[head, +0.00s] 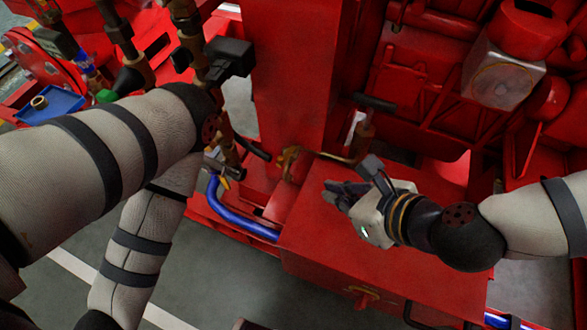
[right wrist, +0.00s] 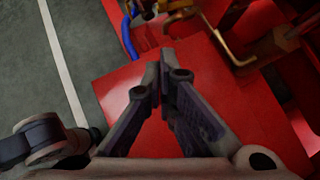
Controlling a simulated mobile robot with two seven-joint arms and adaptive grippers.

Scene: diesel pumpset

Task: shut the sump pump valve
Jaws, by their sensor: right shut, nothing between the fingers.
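My right gripper (head: 340,194) is shut and empty above the red box top (head: 330,255). In the right wrist view its fingertips (right wrist: 160,75) meet over the same red surface. Beyond it, a brass fitting with a black lever handle (head: 374,102) stands beside the red column, joined to a curved brass pipe (head: 335,157). Another brass fitting with a dark lever (head: 252,149) is left of the column, above a blue hose (head: 238,222). No label shows which one is the sump pump valve. My gripper touches neither. My left arm crosses the left side; its gripper is out of view.
A thick red column (head: 295,70) rises in the middle. A blue tray (head: 50,105) lies at the left. The grey floor (head: 235,290) is open at the lower left.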

